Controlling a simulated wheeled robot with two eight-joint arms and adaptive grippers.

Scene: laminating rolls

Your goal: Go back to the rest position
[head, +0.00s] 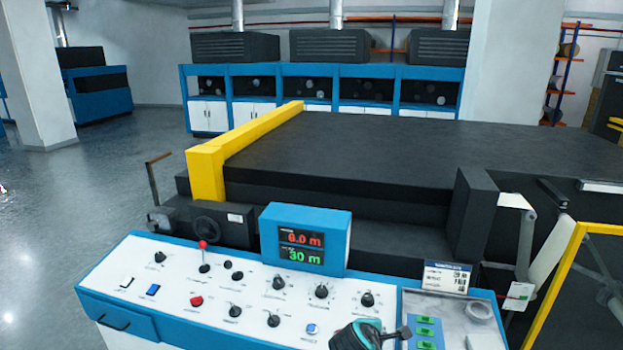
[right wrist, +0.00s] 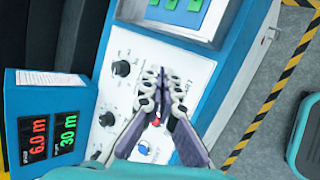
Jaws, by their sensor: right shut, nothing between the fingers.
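My right gripper (head: 398,334) shows at the bottom edge of the head view, right of centre, over the right part of the control panel (head: 190,292). Only a dark and teal part of it is in that view. In the right wrist view the two fingers of this gripper (right wrist: 162,80) are together with nothing between them, above the white panel face. Some of the panel behind the fingers is hidden. My left gripper is not in view.
The blue display box (head: 305,238) reads 6.0 m and 30 m and stands at the panel's back edge. A red-topped lever (head: 203,247) and several knobs rise from the panel. A yellow rail (head: 570,262) stands at the right. Open floor (head: 75,215) lies left.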

